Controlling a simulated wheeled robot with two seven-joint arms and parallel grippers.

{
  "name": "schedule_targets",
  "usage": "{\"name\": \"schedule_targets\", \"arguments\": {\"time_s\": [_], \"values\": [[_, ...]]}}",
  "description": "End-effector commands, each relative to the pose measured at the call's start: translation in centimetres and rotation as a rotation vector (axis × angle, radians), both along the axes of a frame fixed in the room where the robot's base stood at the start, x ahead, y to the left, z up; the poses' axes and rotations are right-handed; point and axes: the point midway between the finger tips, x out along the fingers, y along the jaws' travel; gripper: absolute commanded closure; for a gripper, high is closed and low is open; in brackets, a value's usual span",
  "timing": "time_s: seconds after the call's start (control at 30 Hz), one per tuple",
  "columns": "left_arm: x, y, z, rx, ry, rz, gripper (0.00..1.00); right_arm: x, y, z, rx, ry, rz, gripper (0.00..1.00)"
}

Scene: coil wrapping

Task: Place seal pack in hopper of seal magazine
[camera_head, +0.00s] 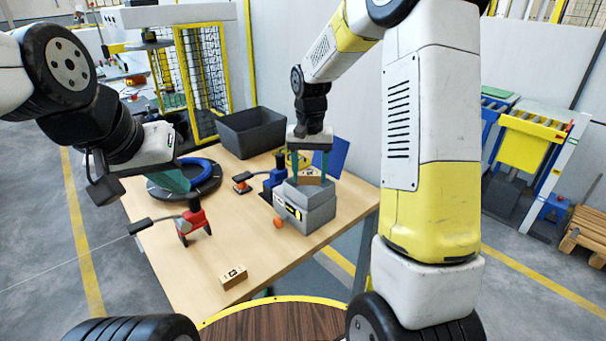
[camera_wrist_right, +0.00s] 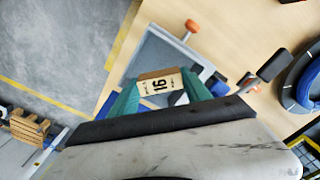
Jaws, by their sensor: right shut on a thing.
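My right gripper (camera_head: 311,177) is shut on a small tan seal pack (camera_head: 309,179). In the right wrist view the pack (camera_wrist_right: 160,86) shows a label reading "16" between the green fingers. The seal magazine (camera_head: 306,207) is a grey box on the table with an orange knob. The pack is at the top of its hopper; I cannot tell whether its lower part is inside. In the right wrist view the grey hopper (camera_wrist_right: 167,54) lies behind the pack. My left gripper (camera_head: 172,181) is by the blue coil; its finger gap is not clear.
A second tan pack (camera_head: 233,276) lies near the table's front. A red tool (camera_head: 193,219) and a blue tool (camera_head: 276,174) with black handles stand on the table. A blue coil (camera_head: 203,174) lies on a dark round stand. A dark bin (camera_head: 252,132) is behind.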

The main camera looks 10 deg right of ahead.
Motion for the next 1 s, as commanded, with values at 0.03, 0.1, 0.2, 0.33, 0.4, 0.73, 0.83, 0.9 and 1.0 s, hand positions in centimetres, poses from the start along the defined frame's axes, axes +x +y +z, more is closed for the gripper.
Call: {"name": "schedule_targets", "arguments": {"time_s": [0.03,0.1,0.2,0.33,0.4,0.73,0.83,0.9,1.0], "values": [[0.0,0.0,0.0,0.000,0.000,0.000,1.00,-0.1,0.0,-0.6,0.000,0.003,0.000,0.90],[0.0,0.0,0.0,0.000,0.000,0.000,1.00,-0.1,0.0,-1.6,0.000,0.004,0.001,0.90],[0.0,0.0,0.0,0.000,0.000,0.000,1.00,-0.1,0.0,-3.0,0.000,0.004,0.001,0.90],[0.0,0.0,0.0,0.000,0.000,0.000,1.00,0.0,0.0,-3.4,0.001,0.000,0.000,0.90],[0.0,0.0,0.0,0.000,0.000,0.000,1.00,0.0,0.0,-3.4,0.001,0.000,0.000,0.90],[0.0,0.0,0.0,0.000,0.000,0.000,1.00,0.0,0.0,-3.6,0.000,0.001,0.001,0.22],[0.0,0.0,0.0,0.000,0.000,0.000,1.00,0.0,0.0,-3.6,0.000,0.001,0.001,0.22],[0.0,0.0,0.0,0.000,0.000,0.000,1.00,0.0,0.0,-3.6,0.000,0.001,0.002,0.22],[0.0,0.0,0.0,0.000,0.000,0.000,1.00,0.0,0.0,-3.3,0.000,-0.001,0.002,0.22]]}}
